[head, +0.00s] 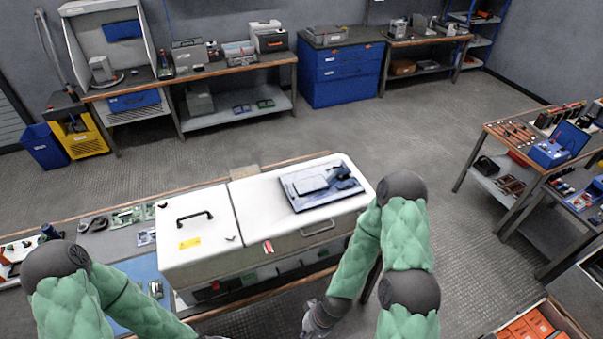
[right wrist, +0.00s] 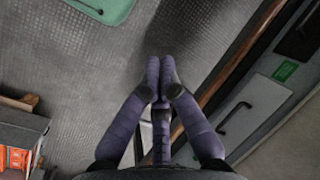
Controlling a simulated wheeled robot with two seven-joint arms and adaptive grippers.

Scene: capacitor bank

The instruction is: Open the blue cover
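A white cabinet (head: 200,238) lies on the table in the middle of the head view. A flat panel with blue and grey parts (head: 322,184) lies on top of its right half; I cannot tell for sure whether this is the blue cover. The cabinet's right section looks shut, with a handle (head: 318,228) on its front. My right gripper (head: 312,318) is low in front of the cabinet, apart from it. In the right wrist view its fingertips (right wrist: 160,68) meet with nothing visible between them. My left arm comes in at lower left, its gripper below the frame.
Small parts and green boards (head: 126,216) lie left of the cabinet. A crate of orange boxes (head: 530,326) stands at lower right. Open floor (head: 425,150) lies behind.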

